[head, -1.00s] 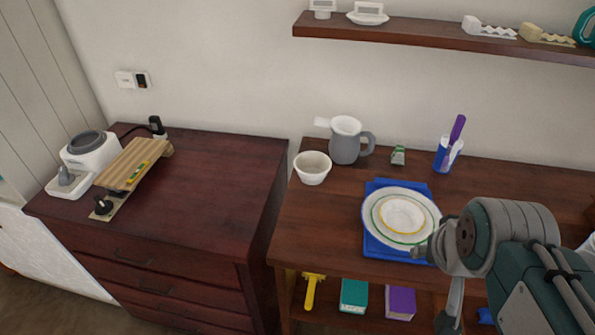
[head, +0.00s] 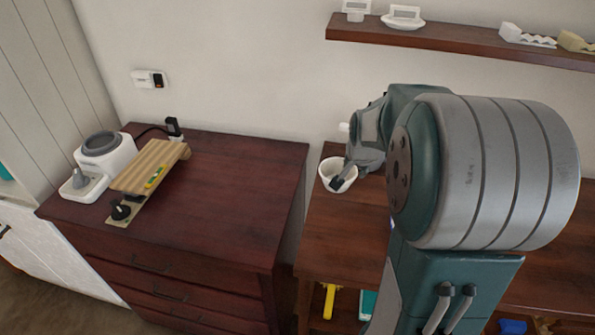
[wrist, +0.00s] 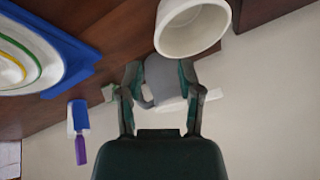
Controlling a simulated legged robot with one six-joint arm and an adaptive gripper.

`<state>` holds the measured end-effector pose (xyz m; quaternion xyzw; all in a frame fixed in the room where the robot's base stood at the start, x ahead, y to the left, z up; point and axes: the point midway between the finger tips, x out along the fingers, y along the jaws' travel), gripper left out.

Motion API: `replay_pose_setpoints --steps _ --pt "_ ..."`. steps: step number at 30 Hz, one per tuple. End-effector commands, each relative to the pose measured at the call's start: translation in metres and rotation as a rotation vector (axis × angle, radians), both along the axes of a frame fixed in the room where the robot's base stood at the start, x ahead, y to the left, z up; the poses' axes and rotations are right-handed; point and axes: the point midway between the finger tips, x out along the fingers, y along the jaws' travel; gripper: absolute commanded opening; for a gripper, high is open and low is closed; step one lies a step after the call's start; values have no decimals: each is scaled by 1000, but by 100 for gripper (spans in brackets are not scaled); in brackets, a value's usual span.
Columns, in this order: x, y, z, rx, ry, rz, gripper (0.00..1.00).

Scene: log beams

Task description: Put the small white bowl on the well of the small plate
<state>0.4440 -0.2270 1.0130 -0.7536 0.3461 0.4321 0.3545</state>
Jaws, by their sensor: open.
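The small white bowl (head: 325,177) stands upright near the left end of the brown table in the head view. It also shows at the top of the wrist view (wrist: 190,32). My gripper (wrist: 160,73) is open and empty, with its fingertips just short of the bowl in that picture. In the head view, a dark fingertip of my gripper (head: 340,182) overlaps the bowl; I cannot tell whether it touches. The stacked plates with green and yellow rings (wrist: 22,58) lie on a blue tray (wrist: 72,55) in the wrist view. My arm hides them in the head view.
A grey jug (wrist: 160,78) stands behind the bowl, close by. A shelf (head: 450,43) runs above. A dark dresser (head: 215,200) with a small appliance (head: 104,160) is at the left.

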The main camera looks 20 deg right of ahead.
Motion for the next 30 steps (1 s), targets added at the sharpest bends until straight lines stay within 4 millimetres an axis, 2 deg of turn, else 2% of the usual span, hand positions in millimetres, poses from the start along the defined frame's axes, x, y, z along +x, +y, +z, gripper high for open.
replay_pose_setpoints --steps 5,12,19,25,30 --pt "5 -10 -13 6 0 -23 47" --pt "19 -16 -46 6 1 -20 47" --pt "27 -21 -62 5 0 -19 47" --pt "39 -30 -88 6 1 -19 47" --pt "45 -33 -99 4 -2 -19 47"
